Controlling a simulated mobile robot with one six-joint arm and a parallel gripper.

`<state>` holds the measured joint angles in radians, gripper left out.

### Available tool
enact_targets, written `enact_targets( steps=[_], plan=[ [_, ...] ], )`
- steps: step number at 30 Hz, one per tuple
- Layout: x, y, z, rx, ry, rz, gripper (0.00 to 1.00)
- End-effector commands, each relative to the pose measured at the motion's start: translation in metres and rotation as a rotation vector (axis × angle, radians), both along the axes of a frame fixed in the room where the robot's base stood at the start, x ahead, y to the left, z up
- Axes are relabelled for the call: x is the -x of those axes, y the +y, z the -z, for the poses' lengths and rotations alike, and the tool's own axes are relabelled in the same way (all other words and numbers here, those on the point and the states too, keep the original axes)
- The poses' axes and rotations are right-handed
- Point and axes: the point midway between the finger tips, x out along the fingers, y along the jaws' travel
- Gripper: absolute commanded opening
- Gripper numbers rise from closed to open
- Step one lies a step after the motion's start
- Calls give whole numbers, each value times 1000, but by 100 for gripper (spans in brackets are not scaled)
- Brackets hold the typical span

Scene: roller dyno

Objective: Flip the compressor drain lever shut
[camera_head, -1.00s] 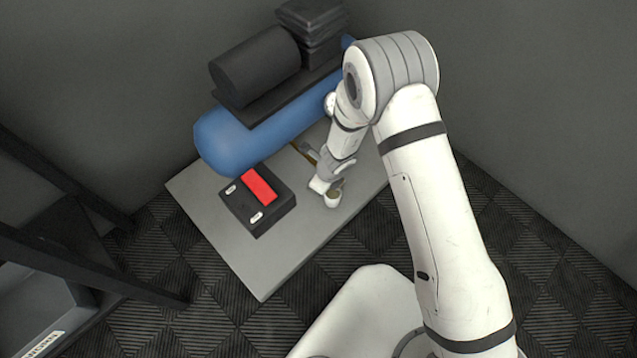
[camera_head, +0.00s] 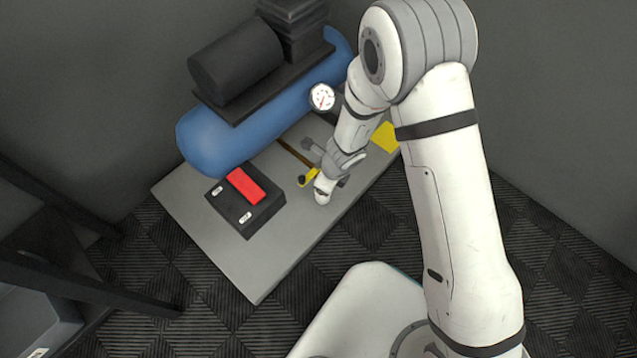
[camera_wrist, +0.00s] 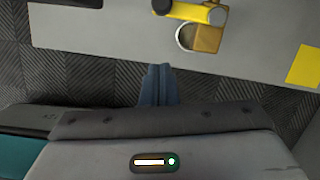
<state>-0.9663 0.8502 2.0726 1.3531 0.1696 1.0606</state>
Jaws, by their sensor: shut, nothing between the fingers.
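The compressor is a blue tank (camera_head: 215,140) with a black motor on top. Its drain lever (camera_head: 308,178) is yellow and sits low in front of the tank, at the end of a brass pipe, beside my wrist. In the wrist view the yellow lever (camera_wrist: 190,12) lies crosswise at the top edge, above a brass valve body (camera_wrist: 207,38) with a round open mouth. My gripper (camera_wrist: 157,72) is shut and empty, its fingertips below and left of the valve in the picture, apart from it. In the head view my wrist mostly hides the gripper.
A black box with a red panel (camera_head: 247,187) stands on the grey base plate (camera_head: 250,280), left of the lever. A round gauge (camera_head: 321,97) is on the tank side. A yellow patch (camera_head: 386,137) lies right of my wrist. Dark rack posts stand at left.

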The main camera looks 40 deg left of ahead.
Motion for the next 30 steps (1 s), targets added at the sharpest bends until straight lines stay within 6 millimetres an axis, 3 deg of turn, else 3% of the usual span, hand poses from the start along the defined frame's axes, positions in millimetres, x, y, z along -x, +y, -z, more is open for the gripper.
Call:
enact_targets(
  steps=[1,3,10,30],
  plan=[
    [0,-2,-16,0,0,0,0],
    [0,-5,-29,-1,-1,1,0],
    [-1,-13,-57,0,0,0,0],
    [0,-15,-62,1,0,-2,0]
  ],
)
